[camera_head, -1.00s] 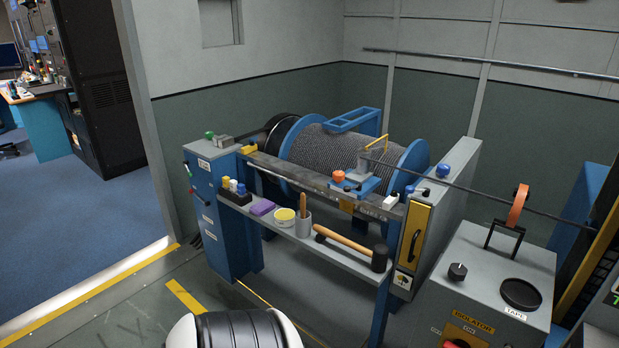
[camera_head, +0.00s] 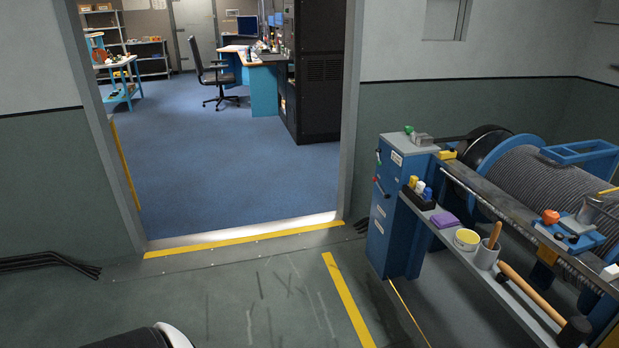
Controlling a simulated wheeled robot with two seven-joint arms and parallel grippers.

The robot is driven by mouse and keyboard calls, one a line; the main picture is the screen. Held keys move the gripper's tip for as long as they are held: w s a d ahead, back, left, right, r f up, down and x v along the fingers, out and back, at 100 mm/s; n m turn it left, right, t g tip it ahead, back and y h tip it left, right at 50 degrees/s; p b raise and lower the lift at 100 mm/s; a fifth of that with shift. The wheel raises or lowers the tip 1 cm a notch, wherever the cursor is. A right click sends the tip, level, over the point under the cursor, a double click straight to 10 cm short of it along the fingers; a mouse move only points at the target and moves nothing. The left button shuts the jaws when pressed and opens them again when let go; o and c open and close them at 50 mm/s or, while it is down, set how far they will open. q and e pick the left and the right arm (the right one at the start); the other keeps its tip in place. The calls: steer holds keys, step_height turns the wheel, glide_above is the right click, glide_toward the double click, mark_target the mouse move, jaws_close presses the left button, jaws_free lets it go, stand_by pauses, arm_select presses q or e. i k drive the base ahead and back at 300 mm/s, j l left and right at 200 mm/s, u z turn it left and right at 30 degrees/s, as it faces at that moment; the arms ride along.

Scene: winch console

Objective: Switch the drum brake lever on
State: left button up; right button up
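The winch drum (camera_head: 545,185), wound with grey cable, sits in a blue frame at the right of the head view. A blue and grey cabinet (camera_head: 398,210) stands at the frame's left end. A green knob (camera_head: 408,129) is on top of the cabinet. I cannot read the labels, so I cannot tell which is the drum brake lever or its setting. Neither of my grippers is in view.
A shelf (camera_head: 490,285) along the winch front holds a purple sponge (camera_head: 445,220), a yellow tub (camera_head: 467,239) and a mallet (camera_head: 540,300). An open doorway with a yellow sill strip (camera_head: 243,239) leads to a blue-carpeted room. The floor before the cabinet is clear.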

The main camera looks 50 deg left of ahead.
mark_target(386, 196)
steer(key=u, duration=1.15)
steer(key=i+j, duration=0.25)
steer(key=i, duration=0.55)
steer(key=i+j+u, duration=0.15)
steer(key=i+j, duration=0.15)
steer(key=i, duration=0.55)
steer(key=i+j, duration=0.15)
steer(key=i, duration=0.7)
steer(key=i+j+u, duration=0.1)
steer(key=i, duration=0.7)
steer(key=j, duration=0.1)
